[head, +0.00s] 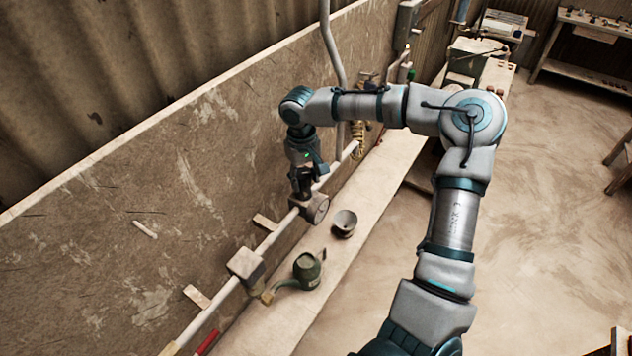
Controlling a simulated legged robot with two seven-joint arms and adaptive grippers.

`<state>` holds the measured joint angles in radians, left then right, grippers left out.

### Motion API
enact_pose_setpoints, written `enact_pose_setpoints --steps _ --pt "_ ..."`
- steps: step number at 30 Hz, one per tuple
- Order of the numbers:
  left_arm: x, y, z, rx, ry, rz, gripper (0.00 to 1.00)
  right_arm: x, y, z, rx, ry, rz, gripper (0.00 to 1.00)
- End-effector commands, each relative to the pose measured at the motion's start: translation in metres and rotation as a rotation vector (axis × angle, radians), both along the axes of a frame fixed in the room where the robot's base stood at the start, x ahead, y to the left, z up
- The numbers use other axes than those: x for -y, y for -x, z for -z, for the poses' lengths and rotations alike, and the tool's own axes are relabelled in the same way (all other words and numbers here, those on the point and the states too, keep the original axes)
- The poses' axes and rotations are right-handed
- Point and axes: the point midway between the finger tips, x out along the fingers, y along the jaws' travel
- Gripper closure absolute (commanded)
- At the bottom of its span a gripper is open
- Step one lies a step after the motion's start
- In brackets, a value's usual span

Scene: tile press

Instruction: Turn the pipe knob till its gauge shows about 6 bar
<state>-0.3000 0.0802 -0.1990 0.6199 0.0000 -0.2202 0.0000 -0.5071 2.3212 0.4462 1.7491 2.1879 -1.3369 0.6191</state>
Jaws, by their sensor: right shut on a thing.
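The pale pipe (268,244) runs along the foot of the wall, above a bench. A round-faced fitting (318,207) sits on it, perhaps the gauge; its face is too small and dark to read. My right gripper (303,192) reaches down from above, just up and left of this fitting. It is shut on the pipe knob, which the fingers mostly hide. I cannot tell how far the knob is turned. My left gripper is out of view.
A boxy fitting (246,263) is on the pipe nearer me, with a red handle (207,342) lower down. The floor at right is open.

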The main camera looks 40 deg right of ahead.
Motion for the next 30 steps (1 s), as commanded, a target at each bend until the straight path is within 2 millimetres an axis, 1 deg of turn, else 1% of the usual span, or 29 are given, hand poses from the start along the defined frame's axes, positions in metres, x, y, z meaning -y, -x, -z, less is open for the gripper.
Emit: enact_pose_setpoints --steps 1,2,6,8,30 --pt "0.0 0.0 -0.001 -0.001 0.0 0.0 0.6 0.0 -0.009 -0.011 0.047 -0.007 0.043 0.85" --pt "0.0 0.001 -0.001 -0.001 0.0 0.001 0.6 0.001 -0.009 -0.011 0.048 -0.007 0.072 0.86" --pt "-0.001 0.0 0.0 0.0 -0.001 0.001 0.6 0.004 -0.005 -0.01 0.047 -0.014 0.196 0.85" --pt "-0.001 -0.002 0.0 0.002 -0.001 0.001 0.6 0.004 -0.003 -0.01 0.047 -0.015 0.222 0.85" --pt "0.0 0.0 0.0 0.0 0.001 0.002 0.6 0.005 0.004 -0.003 0.023 -0.014 0.221 0.86"
